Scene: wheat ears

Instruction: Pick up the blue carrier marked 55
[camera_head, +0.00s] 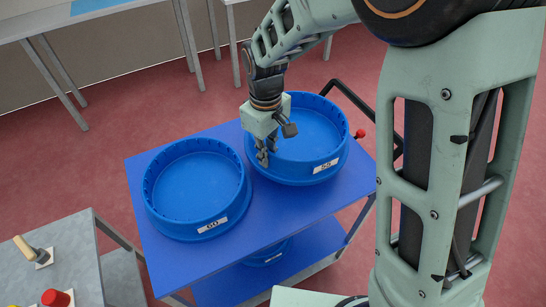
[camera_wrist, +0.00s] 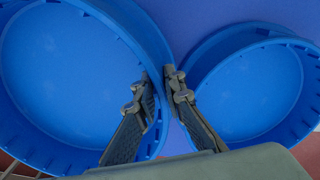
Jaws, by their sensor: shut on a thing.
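The blue carrier marked 55 (camera_head: 318,150) is a round, shallow, open tub with a white label on its front wall. It is at the right of the blue trolley top. My gripper (camera_head: 265,151) is at its left rim, pointing down. In the wrist view, my gripper (camera_wrist: 160,85) is shut on the wall of the carrier on the left (camera_wrist: 60,75), one finger inside and one outside. I cannot tell whether the carrier is clear of the surface.
The trolley (camera_head: 165,265) has a lower shelf with another blue carrier (camera_head: 268,256) and a black handle (camera_head: 350,97). A grey table (camera_head: 75,240) stands at lower left.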

